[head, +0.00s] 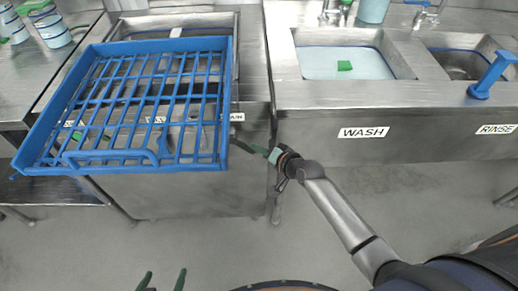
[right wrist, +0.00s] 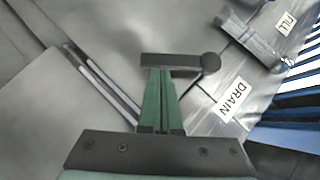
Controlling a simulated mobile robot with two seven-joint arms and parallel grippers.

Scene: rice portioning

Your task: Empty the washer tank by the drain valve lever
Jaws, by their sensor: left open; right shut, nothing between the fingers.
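The drain lever (right wrist: 172,61) is a dark bar with a round knob, beside the DRAIN label (right wrist: 232,100) in the right wrist view. My right gripper (right wrist: 160,72) is shut and empty, its green fingertips at the bar; I cannot tell whether they touch it. In the head view my right gripper (head: 262,151) is beside the front of the washer (head: 185,197), just right of the blue rack. The rack hides much of the tank and part of the DRAIN label (head: 237,117). My left gripper (head: 165,278) is open and empty at the bottom edge.
The blue rack (head: 232,75) overhangs the washer front. A second lever (right wrist: 250,42) is near the FILL label (right wrist: 288,24). To the right, the wash sink (head: 320,62) holds water and a green block (head: 344,66). The floor in front is clear.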

